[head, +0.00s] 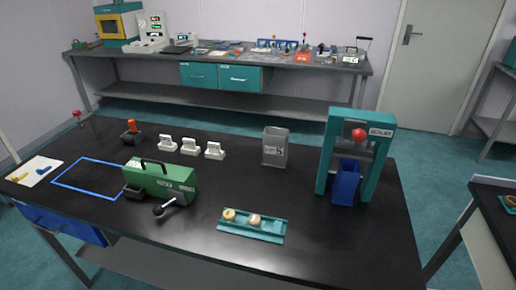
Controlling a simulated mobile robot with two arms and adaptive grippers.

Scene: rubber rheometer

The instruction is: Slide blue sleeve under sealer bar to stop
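The blue sleeve (345,184) stands upright between the legs of the teal sealer (374,168) at the right of the black table. Its top lies below the sealer's grey crossbar area (352,148), with a red knob (358,134) above it. The sleeve's lower end is near the table top at the front of the sealer. I cannot tell whether it touches a stop, as the inside of the frame is hidden. Neither of my grippers shows in the head view.
A grey bin (275,150) stands left of the sealer. A teal tray (264,236) with two round pieces lies in front. A green device (162,182) with a lever, several white holders (190,147) and a blue outline (88,160) are further left. The right front table area is clear.

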